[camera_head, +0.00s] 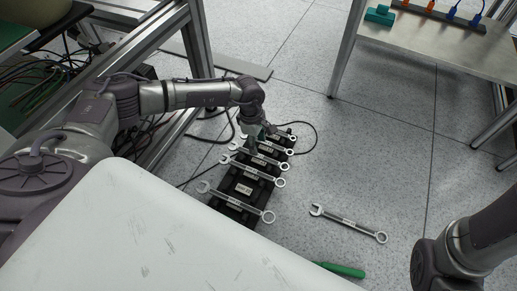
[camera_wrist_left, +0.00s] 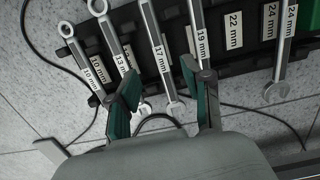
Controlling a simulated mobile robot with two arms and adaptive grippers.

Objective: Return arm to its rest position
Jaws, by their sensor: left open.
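My left arm (camera_head: 190,95) reaches in from the left. Its gripper (camera_head: 258,138) is over the far part of a black wrench rack (camera_head: 243,198). In the left wrist view the gripper (camera_wrist_left: 160,82) is open. Its green-padded fingers are apart, near the 17 mm wrench (camera_wrist_left: 158,50) and the 19 mm wrench (camera_wrist_left: 199,35), and nothing is clearly held between them. My right arm (camera_head: 470,250) shows at the lower right, and its gripper is out of view.
Several wrenches lie across the rack; the 22 mm label (camera_wrist_left: 234,32) has no wrench over it. A loose wrench (camera_head: 348,222) and a green-handled tool (camera_head: 340,270) lie to the right. A metal frame (camera_head: 197,40) stands beside my left arm. A table (camera_head: 440,55) stands at upper right.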

